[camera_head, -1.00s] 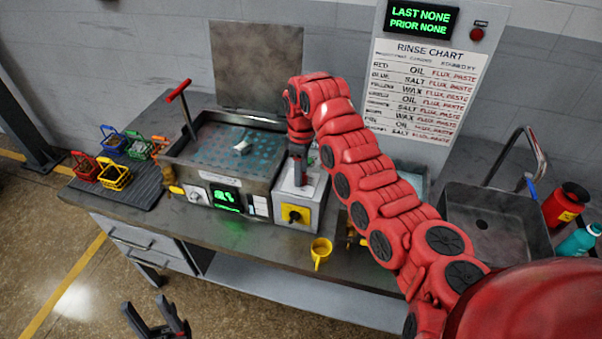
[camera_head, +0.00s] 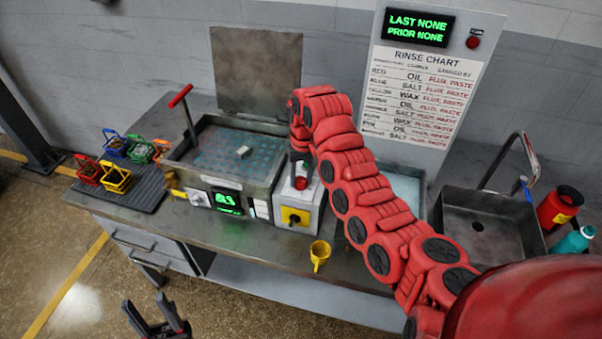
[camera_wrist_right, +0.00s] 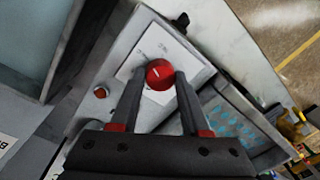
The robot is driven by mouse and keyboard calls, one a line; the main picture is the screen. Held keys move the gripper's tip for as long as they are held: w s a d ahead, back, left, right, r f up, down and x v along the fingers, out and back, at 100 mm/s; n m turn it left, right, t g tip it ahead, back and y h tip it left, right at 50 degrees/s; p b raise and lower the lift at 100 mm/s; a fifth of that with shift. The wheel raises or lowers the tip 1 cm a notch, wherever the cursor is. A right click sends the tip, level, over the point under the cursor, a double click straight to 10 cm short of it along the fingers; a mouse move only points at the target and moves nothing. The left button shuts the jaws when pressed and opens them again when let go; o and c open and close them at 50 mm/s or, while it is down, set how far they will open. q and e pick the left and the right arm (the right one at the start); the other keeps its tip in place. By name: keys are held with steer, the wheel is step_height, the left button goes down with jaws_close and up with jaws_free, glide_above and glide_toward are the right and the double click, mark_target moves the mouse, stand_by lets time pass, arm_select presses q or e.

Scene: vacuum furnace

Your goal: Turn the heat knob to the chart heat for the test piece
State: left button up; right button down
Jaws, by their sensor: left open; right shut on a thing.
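My right gripper (camera_wrist_right: 155,100) is shut on a red knob (camera_wrist_right: 160,74) with a white line on it, above a white plate on a small grey box. In the head view the knob (camera_head: 299,183) shows below my right arm. A small pale block (camera_head: 243,152) lies in the furnace tray (camera_head: 190,133). The green display (camera_head: 227,202) on the tray's front is too blurred to read surely. A pale dial (camera_head: 197,199) is left of it. The wall chart (camera_head: 420,100) reads RINSE CHART, with small rows. My left gripper (camera_head: 155,312) is open and empty, low in front of the bench.
Several coloured baskets (camera_head: 117,178) stand on a dark mat at left. A yellow cup (camera_head: 319,255) is near the bench edge. A sink (camera_head: 485,222), red flask (camera_head: 560,207) and teal bottle (camera_head: 574,241) are at right.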

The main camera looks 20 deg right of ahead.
mark_target(304, 181)
steer(key=m+p, duration=0.2)
steer(key=m, duration=0.2)
steer(key=shift+r+m+p, duration=0.3)
steer(key=shift+p, duration=0.1)
steer(key=shift+f+m+p, duration=0.1)
steer(key=shift+m+p, duration=0.65)
steer(key=shift+m, duration=0.65)
steer(key=shift+c, duration=1.9)
jaws_free()
steer(key=shift+f, duration=0.15)
steer(key=shift+d+r, duration=0.1)
steer(key=shift+r, duration=0.3)
step_height(304, 181, up, 17)
steer(key=shift+s+d+f, duration=0.2)
steer(key=shift+s+d, duration=0.1)
